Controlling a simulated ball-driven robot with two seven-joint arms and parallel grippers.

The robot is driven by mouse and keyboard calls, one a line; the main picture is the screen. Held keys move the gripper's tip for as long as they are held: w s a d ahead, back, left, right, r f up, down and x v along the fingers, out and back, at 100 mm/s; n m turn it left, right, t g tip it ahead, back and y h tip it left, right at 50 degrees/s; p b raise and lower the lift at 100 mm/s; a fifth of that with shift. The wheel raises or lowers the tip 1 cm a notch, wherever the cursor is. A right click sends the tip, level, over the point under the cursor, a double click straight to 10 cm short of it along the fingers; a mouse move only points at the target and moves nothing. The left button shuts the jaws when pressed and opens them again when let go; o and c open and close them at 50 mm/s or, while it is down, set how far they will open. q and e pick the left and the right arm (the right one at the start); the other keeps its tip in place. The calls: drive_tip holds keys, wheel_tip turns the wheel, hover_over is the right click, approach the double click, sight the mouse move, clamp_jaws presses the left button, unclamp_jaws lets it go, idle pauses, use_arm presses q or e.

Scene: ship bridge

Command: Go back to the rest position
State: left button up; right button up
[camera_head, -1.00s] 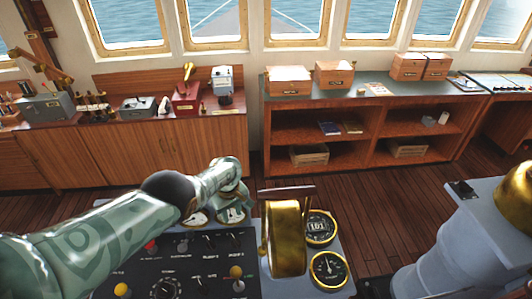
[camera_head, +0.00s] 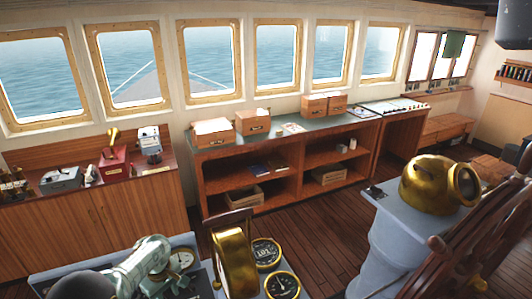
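My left arm (camera_head: 120,270) comes in low at the left, over the control console. Its end, at the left gripper (camera_head: 158,278), is small and partly cut by the bottom edge, and its fingers cannot be made out clearly. I see nothing held in it. A brass telegraph with a wooden handle (camera_head: 230,250) stands just right of it, apart from the arm as far as I can see. Two round brass-rimmed gauges (camera_head: 265,252) sit beside the telegraph. My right gripper is not in view.
A grey pedestal with a brass binnacle (camera_head: 428,182) and a wooden ship's wheel (camera_head: 470,235) stand at the right. A wooden shelf unit (camera_head: 200,190) and cabinets (camera_head: 100,228) line the window wall. Open plank floor (camera_head: 325,225) lies between console and shelves.

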use_arm(q)
drive_tip(key=s+d+m+t+y, duration=0.1)
drive_tip(key=s+m+t+y, duration=0.25)
drive_tip(key=s+m, duration=0.9)
drive_tip(key=s+a+r+m+t+y, duration=0.15)
drive_tip(key=s+r+m+t, duration=0.35)
drive_tip(key=s+r, duration=1)
drive_tip(key=s+d+f+g+h+b, duration=0.15)
drive_tip(key=f+b, duration=0.65)
drive_tip(key=f, duration=1.3)
drive_tip(key=s+d+f+g+h+b, duration=0.1)
drive_tip(key=d+f+g+h+b, duration=0.15)
drive_tip(key=f+b, duration=1.2)
drive_tip(key=s+f+n+g+b, duration=0.1)
drive_tip(key=s+f+b, duration=0.1)
drive_tip(key=s+f, duration=0.5)
drive_tip(key=s+f+n+g+b, duration=0.1)
drive_tip(key=s+f+b, duration=0.2)
drive_tip(key=f, duration=1.4)
drive_tip(key=s+f+n+g+h+b, duration=0.1)
drive_tip(key=s+f+b, duration=0.2)
drive_tip(key=s+f, duration=0.7)
wheel_tip(320, 180, down, 2)
drive_tip(key=shift+s+f, duration=0.25)
drive_tip(key=shift+s, duration=0.1)
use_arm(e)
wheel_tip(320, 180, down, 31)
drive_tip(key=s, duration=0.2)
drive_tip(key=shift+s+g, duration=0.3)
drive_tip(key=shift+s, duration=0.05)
